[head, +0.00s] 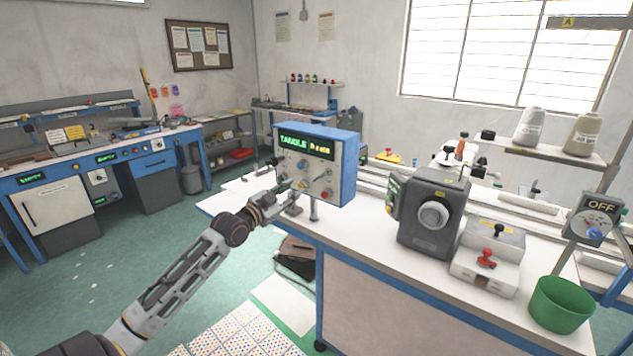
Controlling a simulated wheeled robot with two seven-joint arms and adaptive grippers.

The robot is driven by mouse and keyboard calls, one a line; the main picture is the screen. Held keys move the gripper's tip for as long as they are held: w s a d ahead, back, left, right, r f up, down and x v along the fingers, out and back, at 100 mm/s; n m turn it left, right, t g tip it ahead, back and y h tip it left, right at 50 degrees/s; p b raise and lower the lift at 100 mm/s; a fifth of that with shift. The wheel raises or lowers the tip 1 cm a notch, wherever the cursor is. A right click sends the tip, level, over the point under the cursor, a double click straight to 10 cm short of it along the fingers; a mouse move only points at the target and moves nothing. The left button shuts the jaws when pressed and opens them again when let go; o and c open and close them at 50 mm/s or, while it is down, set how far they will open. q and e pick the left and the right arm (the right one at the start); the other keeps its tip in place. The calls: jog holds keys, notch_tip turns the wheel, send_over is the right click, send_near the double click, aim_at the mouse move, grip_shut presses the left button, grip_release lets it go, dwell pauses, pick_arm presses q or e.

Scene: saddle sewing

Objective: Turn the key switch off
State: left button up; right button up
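A blue control box (347,174) stands on the white workbench (357,238). Its grey front panel carries a green-lit display (307,144) reading "TANGLE" plus smaller blurred characters. Small knobs and buttons sit below the display, with a red one (325,195) at lower right. I cannot make out which of them is the key switch. My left gripper (286,188) is at the panel's lower left, with its fingertips in front of the panel. Whether it touches a control, or is open or shut, is too small to tell. My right gripper is not in view.
A grey machine (431,212) with a round dial stands right of the box. Beside it is a white unit with a red handle (486,258). A green bin (561,304) and a grey box marked "OFF" (597,216) are at far right.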

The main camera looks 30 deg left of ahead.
aim_at(316, 180)
pick_arm(q)
jog(key=m, duration=0.3)
jog(key=shift+d+f, duration=0.25)
jog(key=shift+d, duration=0.1)
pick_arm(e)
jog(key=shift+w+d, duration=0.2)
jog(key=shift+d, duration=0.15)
pick_arm(q)
jog(key=shift+w, duration=0.1)
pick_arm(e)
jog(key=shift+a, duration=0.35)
pick_arm(q)
jog(key=shift+w, duration=0.1)
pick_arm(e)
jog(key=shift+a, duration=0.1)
